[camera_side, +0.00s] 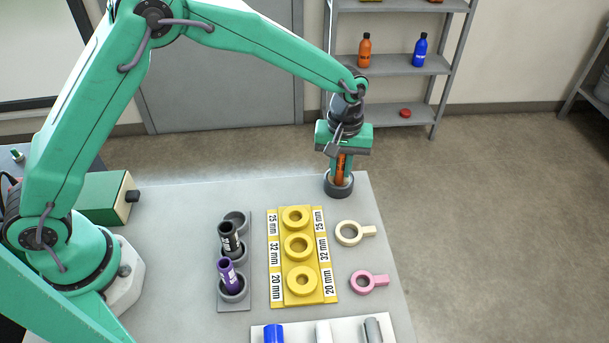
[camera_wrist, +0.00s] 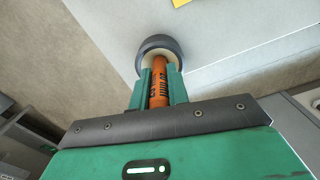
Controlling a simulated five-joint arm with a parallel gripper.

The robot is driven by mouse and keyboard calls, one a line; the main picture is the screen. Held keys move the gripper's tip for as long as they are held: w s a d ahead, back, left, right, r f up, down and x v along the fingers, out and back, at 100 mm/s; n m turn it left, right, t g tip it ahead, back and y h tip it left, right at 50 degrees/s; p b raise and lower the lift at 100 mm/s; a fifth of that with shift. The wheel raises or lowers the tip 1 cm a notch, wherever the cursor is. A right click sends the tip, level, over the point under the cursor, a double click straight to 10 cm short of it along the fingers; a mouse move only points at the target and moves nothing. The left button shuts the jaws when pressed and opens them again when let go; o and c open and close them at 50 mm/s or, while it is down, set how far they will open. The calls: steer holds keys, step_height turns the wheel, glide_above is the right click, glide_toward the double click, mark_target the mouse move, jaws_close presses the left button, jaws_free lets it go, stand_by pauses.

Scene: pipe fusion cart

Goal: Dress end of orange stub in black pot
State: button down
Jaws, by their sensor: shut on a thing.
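My gripper (camera_side: 340,170) points down at the far right corner of the table, shut on an orange stub (camera_side: 340,165). The stub has dark print and stands about upright. Its lower end is at the mouth of a dark round pot (camera_side: 338,189) and appears to be inside the rim. In the wrist view the orange stub (camera_wrist: 158,92) lies between the two green fingers, and its far end meets the pale inside of the pot (camera_wrist: 160,41). The exact depth of the end in the pot is hidden by the fingers.
A grey rack (camera_side: 234,303) holds a black stub (camera_side: 229,237) and a purple stub (camera_side: 226,271). A yellow block (camera_side: 313,263) bears three rings and size labels. Cream (camera_side: 349,233) and pink (camera_side: 364,283) ring tools lie right of it. A front tray (camera_side: 299,327) holds cylinders.

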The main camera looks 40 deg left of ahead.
steer(key=m, duration=0.6)
steer(key=shift+f+m, duration=0.1)
steer(key=shift+m, duration=0.3)
steer(key=shift+n, duration=0.3)
steer(key=n, duration=0.6)
stand_by(0.4)
steer(key=m, duration=0.6)
steer(key=shift+f+m, duration=0.1)
steer(key=shift+m, duration=0.2)
stand_by(0.5)
